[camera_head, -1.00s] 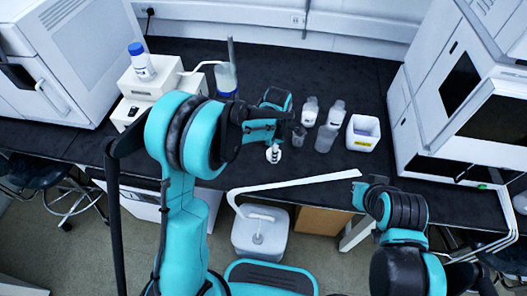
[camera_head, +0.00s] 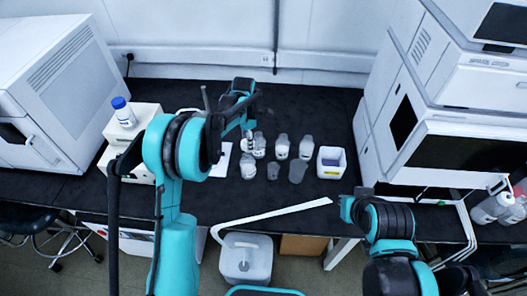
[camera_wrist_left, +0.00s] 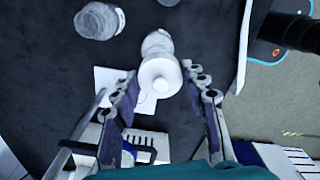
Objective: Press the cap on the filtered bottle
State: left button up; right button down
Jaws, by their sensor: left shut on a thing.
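My left gripper (camera_head: 247,134) is shut on a small white piece that looks like the cap. The piece shows between the two fingers in the left wrist view (camera_wrist_left: 160,76). In the head view a pale bottle (camera_head: 248,167) stands upright on the black bench just below the left gripper. I cannot tell whether the held piece touches it. Another pale bottle (camera_head: 260,147) stands close to its right. Which one is the filtered bottle is not clear. My right gripper (camera_head: 346,208) is low at the front edge of the bench, too small and dark to read.
Two more pale bottles (camera_head: 282,148), two dark cups (camera_head: 297,172) and a white open box (camera_head: 331,150) stand to the right. A blue-capped bottle (camera_head: 123,112) stands on a white device at left. Large instruments flank the bench. The front strip is clear.

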aim_at(247, 156)
pick_arm(q)
jog(key=shift+w+a+r, duration=0.15)
jog(key=shift+w+a, duration=0.1)
jog(key=shift+a, duration=0.1)
jog(key=shift+f+b, duration=1.95)
jog(key=shift+f, duration=1.25)
jog(key=shift+f+b, duration=0.2)
jog(key=shift+b, duration=0.4)
jog(key=o, duration=1.5)
jog(key=shift+c, duration=0.2)
jog(key=shift+r, duration=0.15)
